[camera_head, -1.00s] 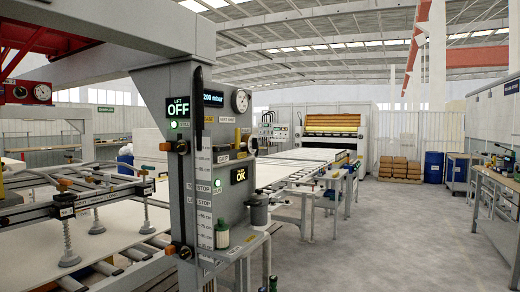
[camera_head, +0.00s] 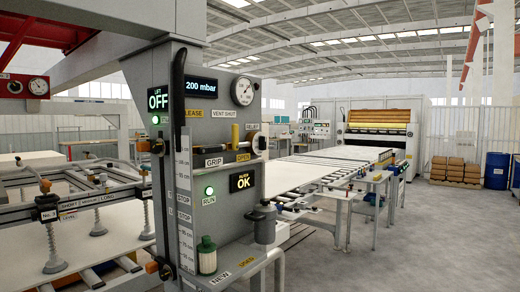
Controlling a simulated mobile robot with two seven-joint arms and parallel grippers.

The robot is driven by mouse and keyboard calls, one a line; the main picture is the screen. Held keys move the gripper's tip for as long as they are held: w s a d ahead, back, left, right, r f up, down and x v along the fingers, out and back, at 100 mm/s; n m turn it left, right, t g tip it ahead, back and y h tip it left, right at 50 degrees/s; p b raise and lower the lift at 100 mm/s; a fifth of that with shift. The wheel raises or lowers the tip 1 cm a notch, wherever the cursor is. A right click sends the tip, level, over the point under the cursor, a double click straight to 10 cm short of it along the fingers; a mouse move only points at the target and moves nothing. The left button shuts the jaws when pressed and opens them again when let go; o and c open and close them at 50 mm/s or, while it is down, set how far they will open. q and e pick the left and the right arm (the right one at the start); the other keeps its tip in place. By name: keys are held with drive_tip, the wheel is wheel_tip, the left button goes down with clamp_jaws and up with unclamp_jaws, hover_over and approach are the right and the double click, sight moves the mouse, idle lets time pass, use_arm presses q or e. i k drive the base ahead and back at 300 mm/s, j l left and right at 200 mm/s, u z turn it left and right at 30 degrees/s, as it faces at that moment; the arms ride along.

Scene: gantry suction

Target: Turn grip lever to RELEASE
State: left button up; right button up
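A grey control panel (camera_head: 222,200) stands on a gantry column left of centre. A long black handle (camera_head: 179,75) stands upright at the panel's left edge. A yellow handle (camera_head: 235,135) stands upright between VENT SHUT and OPEN labels, beside a black-and-brass fitting (camera_head: 258,143). I cannot tell for sure which part is the grip lever. Neither of my grippers is in view.
Displays read LIFT OFF (camera_head: 158,98), 200 mbar (camera_head: 207,86) and OK (camera_head: 243,182). A green-capped bottle (camera_head: 207,255) and a grey canister (camera_head: 263,222) are at the panel's foot. A suction frame (camera_head: 85,205) is left, a roller conveyor (camera_head: 320,170) behind.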

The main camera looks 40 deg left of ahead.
sight(206, 151)
drive_tip(key=i, duration=1.15)
drive_tip(key=i+l+u, duration=0.15)
drive_tip(key=i+u, duration=0.2)
drive_tip(key=i+l+u, duration=0.3)
drive_tip(key=i, duration=0.25)
drive_tip(key=i+u, duration=0.15)
drive_tip(key=u, duration=0.2)
drive_tip(key=i+l+u, duration=0.15)
drive_tip(key=u, duration=0.2)
drive_tip(key=i+l+u, duration=0.15)
drive_tip(key=u, duration=0.2)
drive_tip(key=i+l+u, duration=0.1)
drive_tip(key=u, duration=0.4)
drive_tip(key=i+l+u, duration=0.2)
drive_tip(key=u, duration=0.3)
drive_tip(key=i+l+u, duration=0.15)
drive_tip(key=u, duration=0.35)
drive_tip(key=l+u, duration=0.35)
drive_tip(key=u, duration=0.15)
